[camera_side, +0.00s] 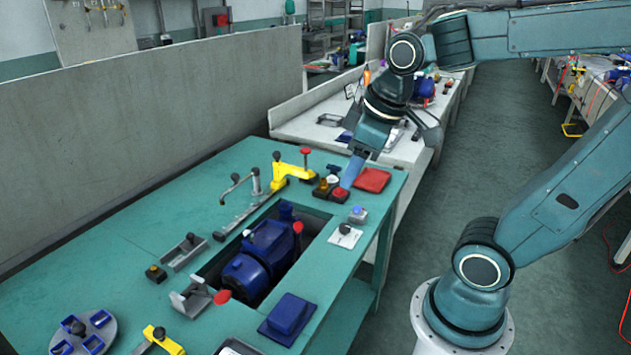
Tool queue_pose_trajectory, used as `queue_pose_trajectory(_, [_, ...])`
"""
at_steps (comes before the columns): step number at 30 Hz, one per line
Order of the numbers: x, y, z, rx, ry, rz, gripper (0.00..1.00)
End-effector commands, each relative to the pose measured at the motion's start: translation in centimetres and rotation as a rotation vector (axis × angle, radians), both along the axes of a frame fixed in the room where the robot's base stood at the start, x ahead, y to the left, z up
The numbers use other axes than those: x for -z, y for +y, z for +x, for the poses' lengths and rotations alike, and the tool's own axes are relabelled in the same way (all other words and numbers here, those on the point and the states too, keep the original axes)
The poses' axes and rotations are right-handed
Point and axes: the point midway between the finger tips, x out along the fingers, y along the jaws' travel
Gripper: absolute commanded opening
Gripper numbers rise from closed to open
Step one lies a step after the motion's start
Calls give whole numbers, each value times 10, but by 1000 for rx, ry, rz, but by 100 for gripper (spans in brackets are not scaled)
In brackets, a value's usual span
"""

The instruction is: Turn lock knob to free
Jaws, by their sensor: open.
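A small dark knob (344,229) sits on a white plate at the right edge of the green bench, beside the recess. It looks like the lock knob, but its marking is too small to read. My gripper (352,172) is open, pointing down over the far right part of the bench. It is apart from the knob, behind and above it in the view. The gap between its fingertips is hard to make out.
A blue pump (258,262) sits in the recess of the green bench (130,235). Yellow clamps (290,171), a blue block (287,315) and a grey disc (85,333) surround the recess.

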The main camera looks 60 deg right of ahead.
Motion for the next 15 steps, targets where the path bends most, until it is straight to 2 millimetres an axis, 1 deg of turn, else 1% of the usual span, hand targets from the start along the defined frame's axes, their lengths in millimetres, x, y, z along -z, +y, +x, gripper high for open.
queue_pose_trajectory(1, [4,-7,8,-16,25,-11,52])
queue_pose_trajectory(6, [16,-30,31,-95,87,-49,52])
queue_pose_trajectory(11, [31,-55,50,-173,147,-74,52])
queue_pose_trajectory(15, [48,-78,64,-243,197,-85,52])
